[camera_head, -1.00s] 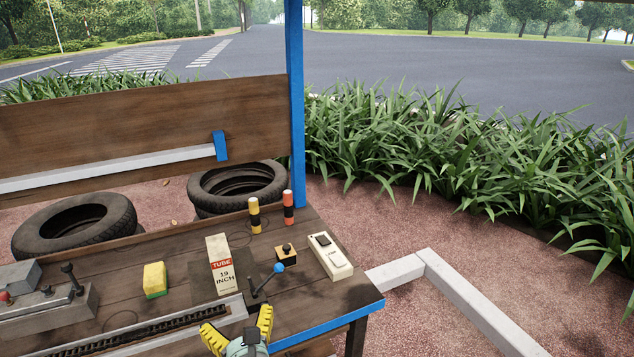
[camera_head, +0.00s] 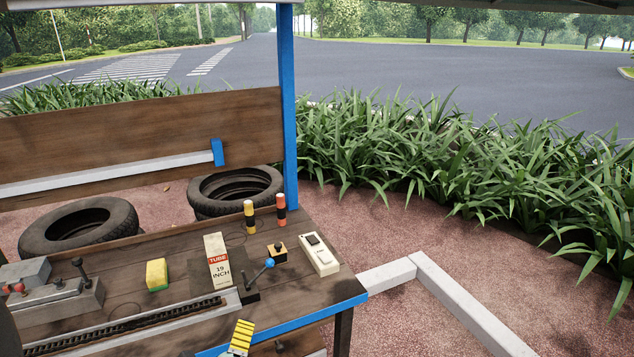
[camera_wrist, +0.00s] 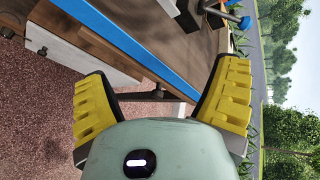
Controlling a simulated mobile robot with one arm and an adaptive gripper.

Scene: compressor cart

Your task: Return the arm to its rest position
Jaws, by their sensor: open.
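My gripper (camera_wrist: 160,95) shows in the wrist view with its two yellow ribbed fingers spread wide apart and nothing between them. In the head view only one yellow finger of my gripper (camera_head: 241,338) shows at the bottom edge, just in front of the cart's blue front edge. The wooden cart top (camera_head: 190,255) lies behind and beyond it. In the wrist view the cart's blue edge (camera_wrist: 125,45) runs diagonally beyond the fingers. The rest of my arm is mostly hidden.
On the cart stand a tube box (camera_head: 217,262), a yellow-green sponge (camera_head: 156,275), a blue-knobbed lever (camera_head: 268,263), a white switch box (camera_head: 319,255) and a grey lever unit (camera_head: 65,300). A blue post (camera_head: 288,110) rises at the back corner. Open ground lies to the right (camera_head: 400,225).

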